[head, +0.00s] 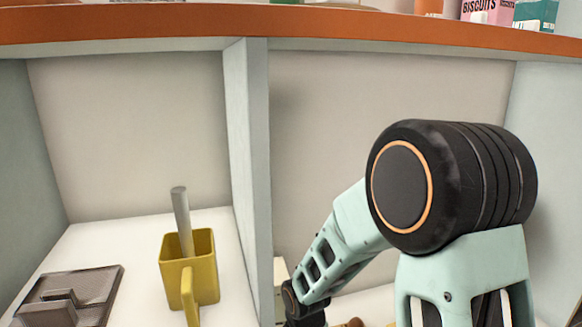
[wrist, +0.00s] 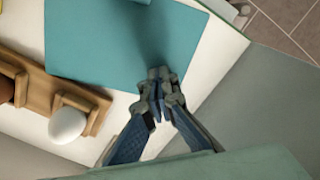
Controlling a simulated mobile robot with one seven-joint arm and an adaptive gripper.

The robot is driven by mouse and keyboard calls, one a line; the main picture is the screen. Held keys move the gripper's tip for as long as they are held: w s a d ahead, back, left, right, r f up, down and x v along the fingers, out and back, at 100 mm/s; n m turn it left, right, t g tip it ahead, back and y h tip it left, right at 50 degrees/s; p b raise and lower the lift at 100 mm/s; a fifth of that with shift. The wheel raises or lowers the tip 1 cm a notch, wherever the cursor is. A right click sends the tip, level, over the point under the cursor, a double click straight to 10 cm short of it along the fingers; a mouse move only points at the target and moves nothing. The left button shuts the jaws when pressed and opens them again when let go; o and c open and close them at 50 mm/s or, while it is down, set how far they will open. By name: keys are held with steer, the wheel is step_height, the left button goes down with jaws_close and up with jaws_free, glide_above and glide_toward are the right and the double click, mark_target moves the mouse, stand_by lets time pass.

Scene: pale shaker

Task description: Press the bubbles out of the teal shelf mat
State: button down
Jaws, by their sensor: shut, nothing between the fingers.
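The teal shelf mat (wrist: 95,50) lies flat on the white shelf board (wrist: 215,50) in the wrist view, its far part running out of the picture. I cannot make out any bubbles on it; a soft dark patch lies just beyond my fingertips. My gripper (wrist: 158,78) is shut and empty, its tips over the mat's near right part. I cannot tell whether the tips touch the mat. In the head view the mat and my gripper are not visible; my arm reaches down into the right compartment.
A wooden holder (wrist: 97,96) with a white egg-like object (wrist: 68,125) stands left of my gripper, close to the mat. An upright divider (head: 247,150) separates the left compartment, where a yellow mug (head: 206,272) holding a grey rod (head: 181,215) and a grey ridged object (head: 85,292) sit.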

steer(key=shift+s, duration=0.15)
steer(key=shift+r+p, duration=1.5)
steer(key=shift+r, duration=0.2)
steer(key=shift+r, duration=0.1)
step_height(320, 180, up, 7)
steer(key=p, duration=0.6)
